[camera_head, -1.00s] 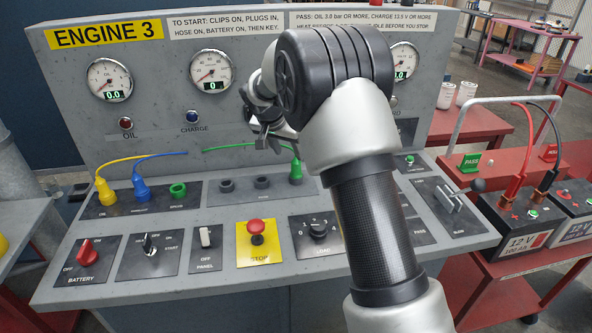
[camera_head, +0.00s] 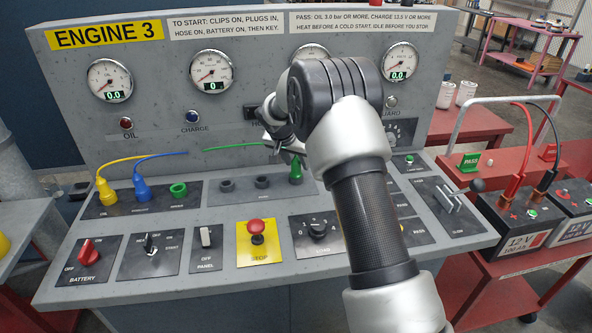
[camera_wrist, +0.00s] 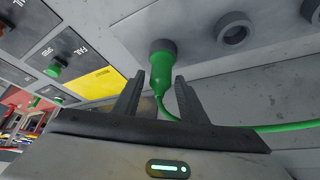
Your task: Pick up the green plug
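My gripper (camera_wrist: 159,78) is open, with a gap visible on each side of the plug. In the head view my gripper (camera_head: 282,148) is just above the plug, partly hidden by my wrist.
Yellow (camera_head: 105,190) and blue (camera_head: 141,187) plugs stand to the left beside an empty green socket (camera_head: 178,190). A red stop button (camera_head: 256,228) is in front. The upright gauge panel (camera_head: 150,100) rises close behind my gripper. A battery (camera_head: 512,222) stands at right.

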